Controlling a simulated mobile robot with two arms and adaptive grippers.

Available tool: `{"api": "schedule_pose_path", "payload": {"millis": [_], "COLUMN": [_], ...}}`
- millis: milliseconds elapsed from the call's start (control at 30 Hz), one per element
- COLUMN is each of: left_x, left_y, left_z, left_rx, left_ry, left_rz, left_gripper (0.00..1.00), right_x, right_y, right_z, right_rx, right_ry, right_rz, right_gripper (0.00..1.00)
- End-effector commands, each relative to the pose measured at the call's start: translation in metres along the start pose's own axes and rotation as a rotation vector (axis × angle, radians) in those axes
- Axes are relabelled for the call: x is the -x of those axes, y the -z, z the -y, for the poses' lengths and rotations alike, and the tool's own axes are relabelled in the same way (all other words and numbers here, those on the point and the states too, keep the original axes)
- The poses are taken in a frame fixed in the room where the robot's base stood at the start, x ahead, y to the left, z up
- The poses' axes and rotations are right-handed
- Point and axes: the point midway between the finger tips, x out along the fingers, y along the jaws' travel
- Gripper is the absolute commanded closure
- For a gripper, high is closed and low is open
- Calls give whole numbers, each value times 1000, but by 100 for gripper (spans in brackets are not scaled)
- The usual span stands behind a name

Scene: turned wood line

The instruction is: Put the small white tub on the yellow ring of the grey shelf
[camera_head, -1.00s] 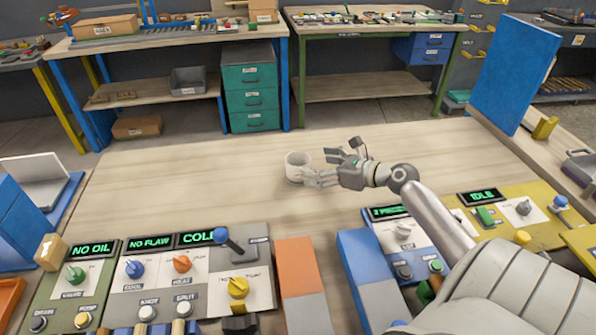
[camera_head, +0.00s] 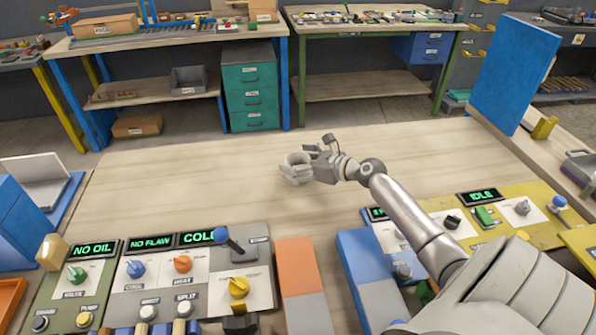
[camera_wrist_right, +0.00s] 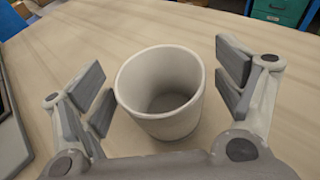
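The small white tub (camera_head: 296,159) stands upright on the wooden table top (camera_head: 190,190), near its middle. My right gripper (camera_head: 300,174) reaches it from the right and partly hides it in the head view. In the right wrist view the empty tub (camera_wrist_right: 162,117) sits between the two fingers of my right gripper (camera_wrist_right: 165,95). The fingers are open, with a narrow gap on the left and a wider one on the right. I cannot make out a grey shelf with a yellow ring. My left gripper is out of view.
Control panels with knobs and displays (camera_head: 150,265) line the near edge, with an orange block (camera_head: 299,262) and a blue block (camera_head: 365,262) between them. A blue upright panel (camera_head: 512,75) stands at the right. The table left of the tub is clear.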

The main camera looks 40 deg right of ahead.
Motion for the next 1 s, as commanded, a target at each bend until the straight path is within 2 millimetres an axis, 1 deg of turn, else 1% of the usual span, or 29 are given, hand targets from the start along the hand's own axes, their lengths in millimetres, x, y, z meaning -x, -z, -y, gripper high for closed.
{"api": "schedule_pose_path", "payload": {"millis": [33, 67, 400, 600, 733, 867, 933, 1000], "left_x": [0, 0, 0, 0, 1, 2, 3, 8], "left_y": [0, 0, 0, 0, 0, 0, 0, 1], "left_z": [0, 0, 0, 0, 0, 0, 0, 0], "left_rx": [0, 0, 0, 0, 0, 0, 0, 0], "left_ry": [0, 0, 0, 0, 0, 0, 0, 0], "left_rz": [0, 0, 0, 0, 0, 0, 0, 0], "left_gripper": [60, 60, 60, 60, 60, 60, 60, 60], "right_x": [0, 0, 0, 1, 2, 6, 10, 17], "right_y": [0, 0, 0, -1, -6, -19, -31, -39], "right_z": [0, 0, 0, 0, 0, 1, 0, -6], "right_rx": [0, 0, 1, 1, 3, 5, 5, 5], "right_ry": [0, 0, 0, 1, 0, 2, 1, -2], "right_rz": [0, 0, 1, 1, 2, 3, 3, 0], "right_gripper": [18, 22, 66, 66, 66, 66, 66, 66]}}
